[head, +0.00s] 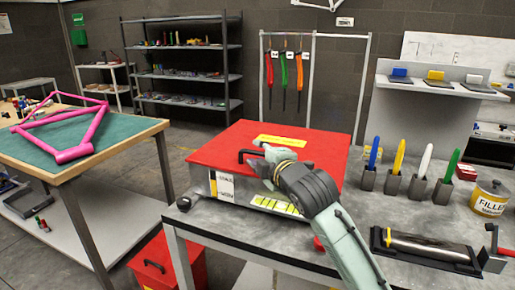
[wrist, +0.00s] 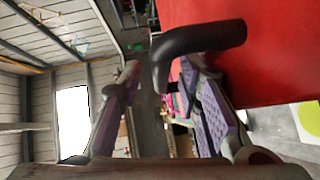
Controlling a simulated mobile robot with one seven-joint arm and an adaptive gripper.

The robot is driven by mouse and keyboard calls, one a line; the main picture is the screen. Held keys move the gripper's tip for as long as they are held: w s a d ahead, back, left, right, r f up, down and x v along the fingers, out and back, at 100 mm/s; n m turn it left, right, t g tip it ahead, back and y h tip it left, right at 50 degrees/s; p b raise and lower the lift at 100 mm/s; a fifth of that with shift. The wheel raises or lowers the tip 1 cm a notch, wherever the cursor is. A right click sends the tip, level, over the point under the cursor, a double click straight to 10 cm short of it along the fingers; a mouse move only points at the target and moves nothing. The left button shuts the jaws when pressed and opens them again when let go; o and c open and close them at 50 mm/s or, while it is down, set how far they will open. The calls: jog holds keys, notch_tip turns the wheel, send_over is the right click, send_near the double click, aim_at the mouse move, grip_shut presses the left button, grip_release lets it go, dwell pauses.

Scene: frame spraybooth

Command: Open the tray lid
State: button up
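The tray is a box with a red lid (head: 225,148) and grey metal sides, standing on the grey bench in the head view. The lid looks closed. A black bar handle (head: 243,154) sits at the lid's front left edge; it shows large in the wrist view (wrist: 200,42). My gripper (head: 258,160) is at the handle, reaching in from the right. In the wrist view my gripper (wrist: 162,98) has its two purple-padded fingers apart, with part of the handle in front of the gap between them. I cannot tell whether they touch it.
Several upright coloured sticks in holders (head: 393,184), a filler can (head: 488,199) and a black stand with a metal cylinder (head: 425,248) occupy the bench's right side. A pink bike frame (head: 62,140) lies on the table (head: 120,137) at left. A red box (head: 170,268) stands below.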

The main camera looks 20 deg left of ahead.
jog(key=shift+w+a+f, duration=0.15)
jog(key=shift+w+a, duration=0.2)
jog(key=shift+a, duration=0.05)
grip_shut()
dwell(0.7)
